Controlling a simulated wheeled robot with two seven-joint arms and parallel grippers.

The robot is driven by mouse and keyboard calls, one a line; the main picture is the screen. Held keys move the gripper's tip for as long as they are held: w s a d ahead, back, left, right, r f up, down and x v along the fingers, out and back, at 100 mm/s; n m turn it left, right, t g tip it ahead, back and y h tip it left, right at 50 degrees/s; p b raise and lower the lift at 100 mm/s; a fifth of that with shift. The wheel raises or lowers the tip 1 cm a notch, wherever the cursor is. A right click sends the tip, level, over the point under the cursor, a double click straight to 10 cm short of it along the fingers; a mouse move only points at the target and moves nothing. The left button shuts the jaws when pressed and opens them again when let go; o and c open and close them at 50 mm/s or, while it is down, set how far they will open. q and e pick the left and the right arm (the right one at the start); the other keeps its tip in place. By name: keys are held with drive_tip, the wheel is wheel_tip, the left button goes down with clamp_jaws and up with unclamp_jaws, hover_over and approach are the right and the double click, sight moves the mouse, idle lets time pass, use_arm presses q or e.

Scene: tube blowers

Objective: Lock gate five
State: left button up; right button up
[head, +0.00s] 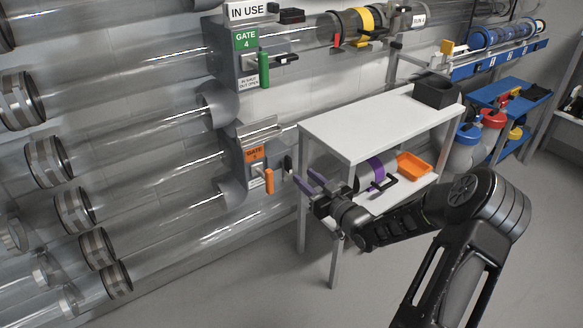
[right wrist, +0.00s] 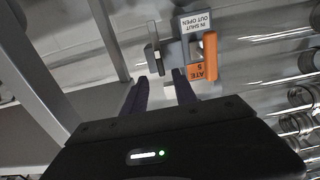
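Gate five is a grey housing on the clear lower tube, with an orange label (head: 254,153) and an orange upright handle (head: 269,181). In the right wrist view the label (right wrist: 197,72), the orange handle (right wrist: 210,52) and an "IN SHUT OUT OPEN" plate (right wrist: 195,22) appear upside down. A dark upright piece (right wrist: 152,48) sits beside them; it also shows in the head view (head: 288,165). My right gripper (head: 306,180) is open and empty, just right of the gate, its purple fingers (right wrist: 160,78) pointing at it. My left gripper is not in view.
A white table (head: 375,120) stands right of the gate; its leg and lower shelf are close to my right gripper. The shelf holds an orange tray (head: 414,165) and a purple-banded tube part (head: 377,172). Gate 4 (head: 245,41), with a green handle, is above.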

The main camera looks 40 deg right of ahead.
sight(291, 165)
drive_tip(key=w+b, duration=0.2)
drive_tip(key=w, duration=0.4)
drive_tip(key=shift+w+f, duration=0.15)
drive_tip(key=shift+w, duration=0.65)
drive_tip(key=shift+c, duration=0.3)
clamp_jaws()
idle(0.4)
